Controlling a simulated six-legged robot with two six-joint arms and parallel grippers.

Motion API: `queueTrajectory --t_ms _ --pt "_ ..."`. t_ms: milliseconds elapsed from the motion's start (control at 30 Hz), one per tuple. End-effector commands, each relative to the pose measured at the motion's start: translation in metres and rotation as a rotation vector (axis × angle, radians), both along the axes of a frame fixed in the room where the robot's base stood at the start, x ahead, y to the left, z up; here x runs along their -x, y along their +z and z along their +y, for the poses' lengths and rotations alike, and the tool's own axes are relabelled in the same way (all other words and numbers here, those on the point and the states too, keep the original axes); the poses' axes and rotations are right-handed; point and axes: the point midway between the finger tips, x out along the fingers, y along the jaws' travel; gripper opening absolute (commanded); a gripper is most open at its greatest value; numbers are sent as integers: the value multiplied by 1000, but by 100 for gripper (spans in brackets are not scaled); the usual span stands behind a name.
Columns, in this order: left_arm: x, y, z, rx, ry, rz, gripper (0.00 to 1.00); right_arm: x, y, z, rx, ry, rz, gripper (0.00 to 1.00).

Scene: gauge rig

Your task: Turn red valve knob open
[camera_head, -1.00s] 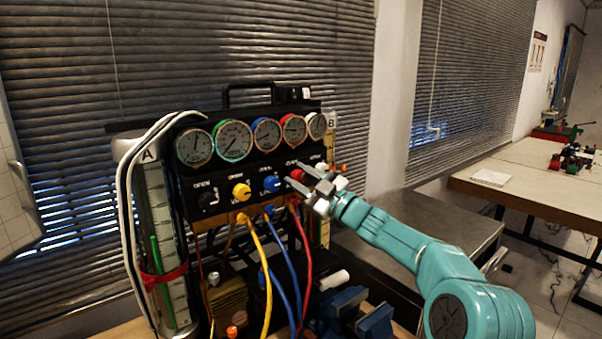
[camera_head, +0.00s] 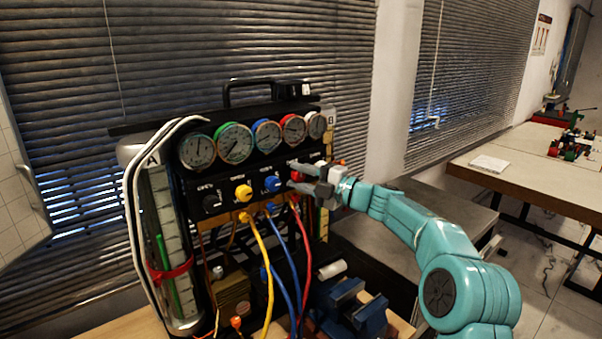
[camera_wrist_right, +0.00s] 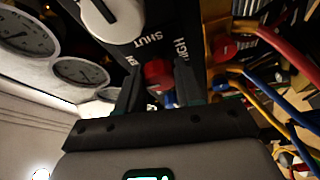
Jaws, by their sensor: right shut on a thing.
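The red valve knob (camera_head: 296,176) is on the right part of the black gauge panel (camera_head: 235,190), mostly hidden behind my right gripper (camera_head: 303,178) in the head view. In the right wrist view the red knob (camera_wrist_right: 158,73) lies between the two dark fingers of my right gripper (camera_wrist_right: 158,88), which is shut on it. The lettering SHUT and HIGH shows beside it. How far the knob is turned I cannot tell. My left gripper is not in view.
Blue (camera_head: 272,184), yellow (camera_head: 243,193) and black (camera_head: 211,202) knobs sit left of the red one. Several round gauges (camera_head: 234,143) line the panel above. Yellow, blue and red hoses hang below it. A blue vise (camera_head: 350,310) stands in front.

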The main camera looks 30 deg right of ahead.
Motion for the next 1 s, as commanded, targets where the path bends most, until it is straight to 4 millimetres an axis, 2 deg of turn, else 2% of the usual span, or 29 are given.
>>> queueTrajectory --t_ms 600,633,700,1000 --pt "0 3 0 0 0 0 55 0 0 0 40 1 -4 5" --pt "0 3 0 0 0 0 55 0 0 1 40 1 -4 42" --pt "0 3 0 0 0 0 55 0 0 0 39 1 -3 61" --pt "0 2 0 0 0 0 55 1 0 -1 38 0 -3 61"
